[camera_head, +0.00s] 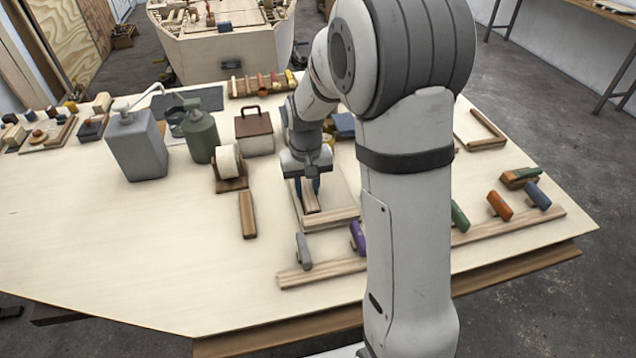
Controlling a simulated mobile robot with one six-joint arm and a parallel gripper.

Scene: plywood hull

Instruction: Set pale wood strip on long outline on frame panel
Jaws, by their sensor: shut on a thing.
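My gripper (310,184) points down over the frame panel (333,216) and is shut on the pale wood strip (311,203). The strip's near end shows below the jaws, just inside the panel's left edge. Its far end is hidden by the gripper. I cannot tell whether the strip touches the panel. The panel is pale with raised wooden edges at the left and front, and my arm hides its right part. The long outline cannot be made out.
A brown wood block (247,214) lies left of the panel. A tape roll (229,163), a green bottle (201,136) and a grey dispenser (137,146) stand further left. A rack (322,271) with coloured-handled tools lies in front.

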